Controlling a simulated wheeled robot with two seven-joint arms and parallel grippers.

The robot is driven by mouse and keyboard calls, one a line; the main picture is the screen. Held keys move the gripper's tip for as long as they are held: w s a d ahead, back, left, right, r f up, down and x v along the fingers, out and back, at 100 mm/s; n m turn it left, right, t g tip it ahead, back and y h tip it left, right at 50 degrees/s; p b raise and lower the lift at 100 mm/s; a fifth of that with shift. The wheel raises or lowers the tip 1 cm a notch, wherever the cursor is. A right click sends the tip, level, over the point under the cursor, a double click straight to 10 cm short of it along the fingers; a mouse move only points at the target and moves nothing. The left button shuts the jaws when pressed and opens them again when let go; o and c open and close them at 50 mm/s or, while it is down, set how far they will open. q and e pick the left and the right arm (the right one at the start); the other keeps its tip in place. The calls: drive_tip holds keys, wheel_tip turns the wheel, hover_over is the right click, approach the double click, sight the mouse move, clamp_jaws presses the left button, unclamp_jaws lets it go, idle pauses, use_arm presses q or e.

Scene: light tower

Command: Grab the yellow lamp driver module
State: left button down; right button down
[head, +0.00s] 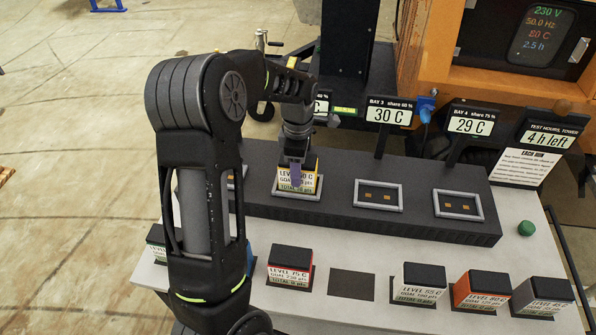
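The yellow lamp driver module (311,178) has a black top, yellow sides and a white label reading LEVEL. It sits in a framed bay on the raised dark block, upright. My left gripper (296,166) is right over it, pointing down. One purplish finger lies in front of the label; the other finger is hidden behind the module or the wrist. I cannot tell whether the fingers are pressed on it. My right gripper is not in view.
Two empty bays (377,195) (458,205) are to the right on the block. In front, modules with red (290,277), white (419,285), orange (481,292) and grey (541,297) bodies stand in a row with one empty dark pad (352,284). Bay signs (389,115) rise behind.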

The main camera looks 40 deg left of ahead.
use_arm(q)
drive_tip(key=shift+r, duration=0.1)
drive_tip(key=shift+w+r, duration=0.1)
drive_tip(key=shift+r, duration=0.4)
wheel_tip(320, 180, up, 9)
drive_tip(key=shift+f+b, duration=0.1)
drive_tip(key=shift+b, duration=0.65)
